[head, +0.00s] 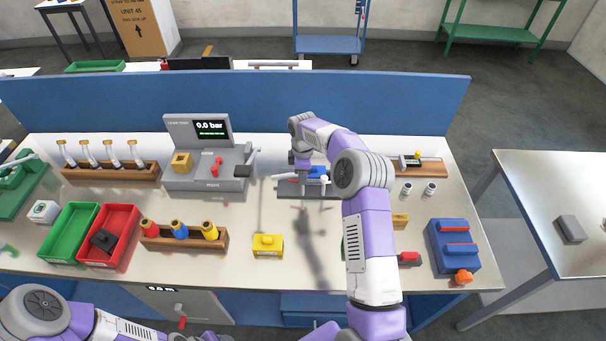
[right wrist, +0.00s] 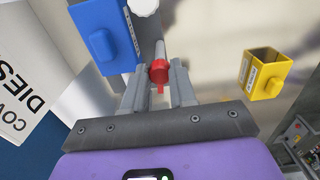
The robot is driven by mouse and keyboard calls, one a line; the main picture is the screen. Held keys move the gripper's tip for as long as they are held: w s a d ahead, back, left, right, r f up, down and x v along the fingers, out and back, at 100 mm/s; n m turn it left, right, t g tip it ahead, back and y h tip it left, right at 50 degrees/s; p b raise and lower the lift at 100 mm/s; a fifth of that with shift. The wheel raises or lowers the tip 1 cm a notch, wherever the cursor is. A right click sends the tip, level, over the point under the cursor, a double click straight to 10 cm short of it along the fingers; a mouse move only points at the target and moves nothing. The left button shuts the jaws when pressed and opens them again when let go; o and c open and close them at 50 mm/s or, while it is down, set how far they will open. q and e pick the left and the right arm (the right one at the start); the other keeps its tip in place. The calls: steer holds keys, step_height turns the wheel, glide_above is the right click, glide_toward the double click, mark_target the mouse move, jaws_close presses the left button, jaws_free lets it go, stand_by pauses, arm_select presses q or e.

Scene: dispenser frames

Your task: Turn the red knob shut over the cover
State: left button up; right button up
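The red knob (right wrist: 158,72) shows in the right wrist view on a grey stem, with a small red tab below it. It lies between the fingertips of my right gripper (right wrist: 160,82); whether both fingers touch it is not clear. A blue block (right wrist: 103,38) with a raised front tab is close to the left finger. In the head view my right gripper (head: 308,166) is low over the dark plate (head: 318,190) with blue parts and a white handle. A bit of red (head: 297,181) shows there. Which part is the cover is unclear. My left arm enters at bottom left; its gripper is out of view.
A grey gauge unit (head: 207,180) reading 0.0 bar stands left of my right gripper. A yellow box (head: 268,246) sits in front. A rack of capped bottles (head: 184,240) and green and red trays (head: 121,225) lie left. A blue block (head: 449,240) with an orange knob stands right.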

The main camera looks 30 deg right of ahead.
jaws_close()
steer(key=m, duration=0.3)
steer(key=shift+m, duration=0.3)
steer(key=m, duration=0.3)
steer(key=shift+m, duration=0.3)
steer(key=m, duration=0.4)
steer(key=shift+m, duration=0.3)
steer(key=shift+r+m, duration=0.1)
steer(key=shift+m, duration=1.9)
